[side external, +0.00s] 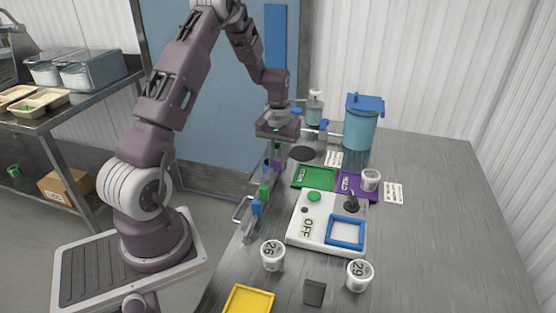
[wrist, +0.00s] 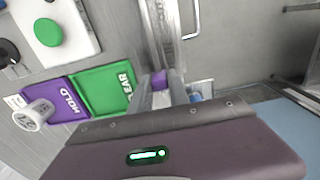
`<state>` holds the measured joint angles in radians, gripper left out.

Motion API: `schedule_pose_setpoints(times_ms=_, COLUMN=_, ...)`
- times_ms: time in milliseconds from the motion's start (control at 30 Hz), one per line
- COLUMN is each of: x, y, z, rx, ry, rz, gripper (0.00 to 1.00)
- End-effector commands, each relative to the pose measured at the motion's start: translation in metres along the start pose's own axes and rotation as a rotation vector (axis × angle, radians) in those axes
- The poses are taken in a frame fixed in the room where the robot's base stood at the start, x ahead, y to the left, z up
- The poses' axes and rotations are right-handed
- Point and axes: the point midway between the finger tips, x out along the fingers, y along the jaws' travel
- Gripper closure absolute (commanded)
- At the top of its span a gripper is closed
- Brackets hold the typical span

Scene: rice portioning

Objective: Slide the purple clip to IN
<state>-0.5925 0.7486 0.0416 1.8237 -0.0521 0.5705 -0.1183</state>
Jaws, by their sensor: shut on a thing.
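The purple clip (side external: 278,164) sits on the metal rail along the table's left edge in the side view. It also shows in the wrist view (wrist: 169,77), between my fingertips. My gripper (side external: 273,157) points down at the far part of the rail and is shut on the purple clip. The green clip (side external: 264,192) and blue clip (side external: 257,208) are nearer on the same rail. The rail (wrist: 162,30) runs away from my fingers in the wrist view. I cannot make out an IN mark; my gripper hides part of the rail's far end.
Green (side external: 315,177) and purple (side external: 358,186) mats lie right of the rail, with a white cup (side external: 371,180) on the purple one. A white control panel (side external: 299,235) reads OFF. A blue canister (side external: 359,128) stands behind. The table's right side is clear.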

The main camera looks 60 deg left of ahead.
Motion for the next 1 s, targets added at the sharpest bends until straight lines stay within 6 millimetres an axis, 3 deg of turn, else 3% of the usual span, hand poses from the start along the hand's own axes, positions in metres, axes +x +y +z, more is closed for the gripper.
schedule_pose_setpoints(times_ms=667, x=-0.001, y=0.0, z=0.001, rx=0.0, ry=0.001, rz=0.001, gripper=1.0)
schedule_pose_setpoints(times_ms=900, x=-0.001, y=0.0, z=0.035, rx=-0.001, ry=-0.001, rz=0.0, gripper=1.0)
schedule_pose_setpoints(times_ms=1000, x=-0.001, y=0.0, z=0.04, rx=-0.001, ry=0.0, rz=0.0, gripper=1.0)
